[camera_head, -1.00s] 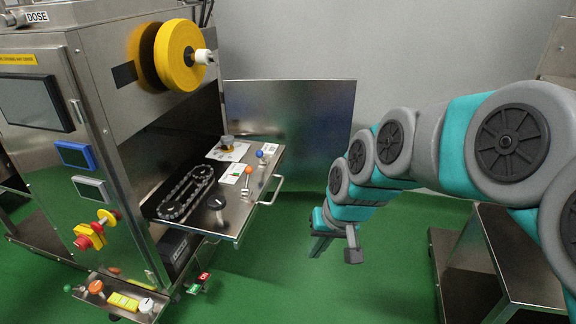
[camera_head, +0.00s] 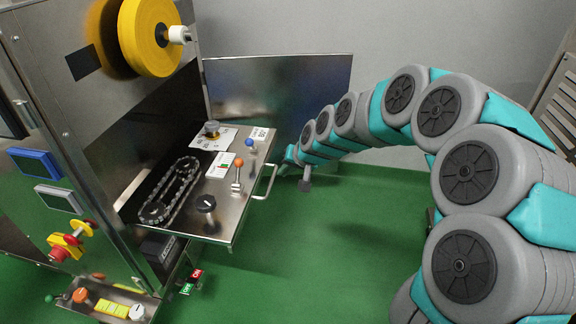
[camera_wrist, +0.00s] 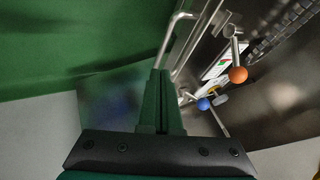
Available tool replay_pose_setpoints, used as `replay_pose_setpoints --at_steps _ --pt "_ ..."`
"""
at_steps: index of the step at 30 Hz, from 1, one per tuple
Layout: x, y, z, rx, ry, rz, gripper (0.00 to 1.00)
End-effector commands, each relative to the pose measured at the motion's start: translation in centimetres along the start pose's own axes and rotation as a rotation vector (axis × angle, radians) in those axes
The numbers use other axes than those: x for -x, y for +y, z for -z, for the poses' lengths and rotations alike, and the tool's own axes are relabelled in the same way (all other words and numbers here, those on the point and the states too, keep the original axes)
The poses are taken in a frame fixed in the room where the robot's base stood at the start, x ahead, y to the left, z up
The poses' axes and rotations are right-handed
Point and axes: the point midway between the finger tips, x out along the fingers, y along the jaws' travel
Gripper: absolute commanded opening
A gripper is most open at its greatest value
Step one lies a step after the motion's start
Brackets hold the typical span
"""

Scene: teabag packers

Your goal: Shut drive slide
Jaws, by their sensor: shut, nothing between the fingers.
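The drive slide (camera_head: 222,200) is a flat metal tray standing out of the machine's side, with a chain loop (camera_head: 172,190) on it. Its bar handle (camera_head: 267,182) is on the right edge, and the handle also shows in the wrist view (camera_wrist: 176,38). My gripper (camera_head: 284,167) is shut and empty, just right of the handle's far end. In the wrist view my shut fingers (camera_wrist: 160,76) point along the handle and overlap its lower end; I cannot tell whether they touch it.
The slide carries an orange-knobbed lever (camera_head: 238,163), a blue-knobbed lever (camera_head: 249,143) and a black knob (camera_head: 205,203). A metal panel (camera_head: 300,90) stands behind it. A control shelf (camera_head: 110,303) juts out low at the left. The green floor (camera_head: 320,255) right of the slide is clear.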

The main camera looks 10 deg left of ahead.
Motion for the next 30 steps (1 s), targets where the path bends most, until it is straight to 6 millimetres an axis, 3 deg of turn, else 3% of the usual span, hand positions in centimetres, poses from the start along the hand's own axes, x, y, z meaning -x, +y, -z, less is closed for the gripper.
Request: replay_pose_setpoints --at_steps 10,18,30 --pt "-5.4 0.0 -0.1 0.002 -0.002 -0.001 0.00" --pt "-6.8 -3.0 0.1 0.002 0.000 -0.002 0.00" --pt "-7.1 -3.5 0.0 0.001 0.000 -0.002 0.00"
